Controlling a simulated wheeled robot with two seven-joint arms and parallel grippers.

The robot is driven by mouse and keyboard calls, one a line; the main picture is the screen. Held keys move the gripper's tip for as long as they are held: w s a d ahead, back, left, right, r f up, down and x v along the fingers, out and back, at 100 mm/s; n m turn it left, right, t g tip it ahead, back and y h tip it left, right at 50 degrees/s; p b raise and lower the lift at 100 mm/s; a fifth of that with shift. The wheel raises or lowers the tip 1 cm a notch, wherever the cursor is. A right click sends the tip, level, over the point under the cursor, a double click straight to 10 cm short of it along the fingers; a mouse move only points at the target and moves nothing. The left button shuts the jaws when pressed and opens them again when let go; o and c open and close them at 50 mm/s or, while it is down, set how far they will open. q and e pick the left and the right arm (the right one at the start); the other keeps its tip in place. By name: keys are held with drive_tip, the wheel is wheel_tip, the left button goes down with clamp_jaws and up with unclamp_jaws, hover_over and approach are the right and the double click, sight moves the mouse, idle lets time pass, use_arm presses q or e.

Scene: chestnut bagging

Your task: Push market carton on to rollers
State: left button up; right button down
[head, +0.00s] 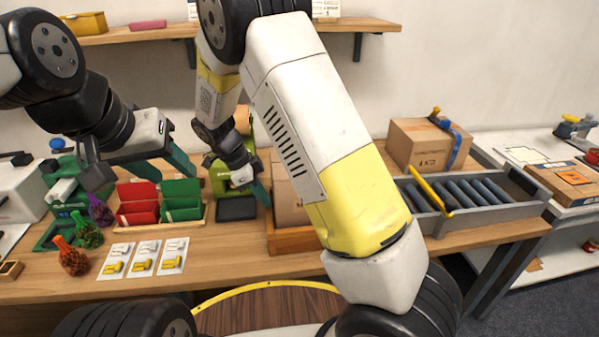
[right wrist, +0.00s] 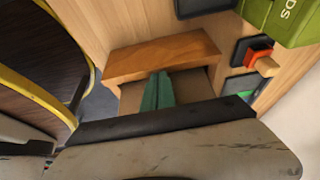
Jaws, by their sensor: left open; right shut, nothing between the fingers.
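A brown carton (head: 287,192) stands at the middle of the bench in a wooden frame (head: 290,240), largely hidden behind my right arm. A second brown carton (head: 418,146) with a blue strip stands at the back of the roller track (head: 470,193). I cannot tell which is the market carton. My right gripper (head: 259,190) is shut and empty at the left side of the middle carton; contact cannot be told. In the right wrist view its teal fingers (right wrist: 158,90) point at the wooden frame (right wrist: 160,57). My left gripper (head: 150,165) is open and empty above the bench's left part.
A yellow bar (head: 430,192) lies across the left end of the rollers. Red (head: 138,203) and green (head: 182,199) bins, netted bags (head: 72,258) and white cards (head: 144,257) occupy the left bench. A dark pad (head: 236,208) lies beside the middle carton.

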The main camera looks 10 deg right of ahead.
drive_tip(key=shift+d, duration=11.85)
wheel_tip(320, 180, up, 16)
drive_tip(key=a, duration=0.1)
drive_tip(key=shift+a, duration=0.35)
drive_tip(key=s+a+r+n+t+y, duration=0.3)
drive_tip(key=s+a+r+n, duration=0.1)
drive_tip(key=s+n, duration=0.5)
drive_tip(key=s+a+r+n+t+y, duration=0.3)
drive_tip(key=s+a+r+n, duration=0.1)
drive_tip(key=s+n, duration=0.5)
drive_tip(key=shift+s+n+y, duration=0.3)
drive_tip(key=shift+s+y, duration=0.1)
drive_tip(key=shift+s, duration=0.4)
